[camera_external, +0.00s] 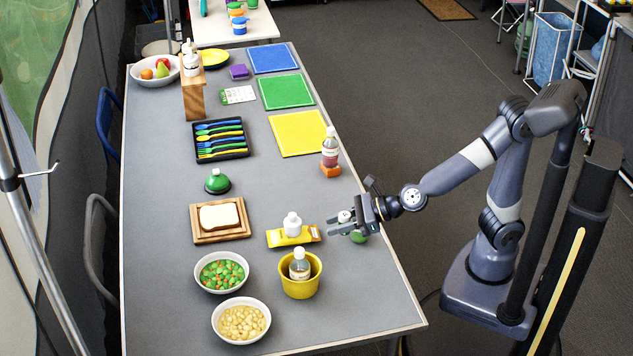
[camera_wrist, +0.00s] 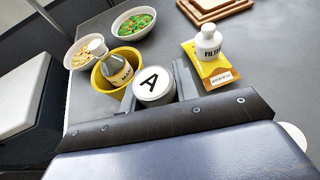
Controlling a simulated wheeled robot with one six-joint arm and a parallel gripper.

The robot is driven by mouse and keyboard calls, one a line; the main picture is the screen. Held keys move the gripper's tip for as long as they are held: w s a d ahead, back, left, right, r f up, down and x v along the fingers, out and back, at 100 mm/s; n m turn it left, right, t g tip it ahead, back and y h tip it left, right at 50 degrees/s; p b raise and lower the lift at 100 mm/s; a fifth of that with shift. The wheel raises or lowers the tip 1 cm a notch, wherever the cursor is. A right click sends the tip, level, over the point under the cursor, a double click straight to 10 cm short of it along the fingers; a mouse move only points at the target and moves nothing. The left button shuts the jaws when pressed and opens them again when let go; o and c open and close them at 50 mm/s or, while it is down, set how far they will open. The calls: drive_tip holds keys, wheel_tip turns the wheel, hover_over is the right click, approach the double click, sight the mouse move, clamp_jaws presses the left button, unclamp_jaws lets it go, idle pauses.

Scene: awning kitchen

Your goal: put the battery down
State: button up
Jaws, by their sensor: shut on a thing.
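The battery (camera_wrist: 153,83) shows in the wrist view as a pale cylinder, with a round white end marked with a black letter A. My gripper (camera_wrist: 152,92) is shut on it, with one finger on each side. In the external view my gripper (camera_external: 340,224) is over the table's right edge, and the pale top of the battery (camera_external: 345,215) shows between its fingers. Its lower part is hidden there. I cannot tell how far it is above the grey table (camera_external: 200,325).
Left of my gripper, a white bottle (camera_external: 292,225) stands on a yellow packet (camera_external: 308,236). A yellow bucket (camera_external: 300,288) holding a bottle (camera_external: 299,265) is nearer the front. A green thing (camera_external: 358,238) lies partly hidden below my gripper. Bare table lies at the front right.

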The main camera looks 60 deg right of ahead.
drive_tip(key=w+d+r+m+t+h+p, duration=0.1)
drive_tip(key=w+d+r+m+h+p, duration=0.25)
drive_tip(key=w+d, duration=0.25)
drive_tip(key=m+t+h+b, duration=0.1)
drive_tip(key=m+h+b, duration=0.2)
drive_tip(key=h+b, duration=0.1)
hover_over(339, 201)
wheel_tip(339, 201, down, 10)
drive_tip(key=shift+r, duration=0.1)
drive_tip(key=shift+f+b, duration=0.65)
drive_tip(key=shift+f, duration=1.35)
drive_tip(key=shift+f+b, duration=0.2)
drive_tip(key=shift+b, duration=0.2)
drive_tip(key=o, duration=1)
drive_tip(key=shift+o, duration=0.2)
drive_tip(key=shift+r+p, duration=0.15)
drive_tip(key=shift+p, duration=0.15)
